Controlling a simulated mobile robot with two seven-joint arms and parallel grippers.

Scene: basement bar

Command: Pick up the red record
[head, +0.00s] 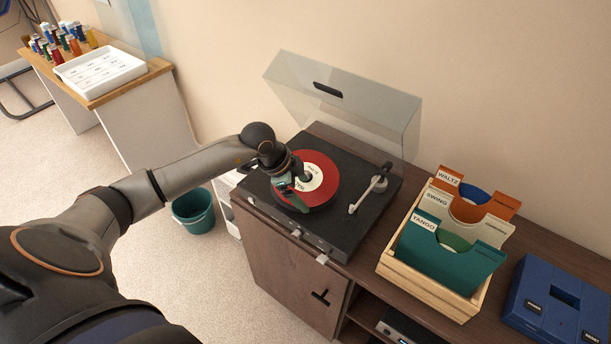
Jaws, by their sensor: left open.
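The red record (323,195) with a white label lies flat on the platter of the black turntable (335,228). The turntable's clear lid (350,100) stands raised behind it. My left gripper (289,188) is open over the left part of the record, close to its edge and label. I cannot tell whether its fingers touch the record. The gripper and wrist hide the record's left side. The tonearm (368,194) lies to the right of the record. My right gripper is not in view.
A wooden crate (428,290) with orange, cream and teal sleeves labelled WALTZ, SWING and TANGO stands right of the turntable. A blue box (553,300) is at the far right. A teal bucket (194,212) stands on the floor below my arm. A white tray (99,73) and several bottles sit upper left.

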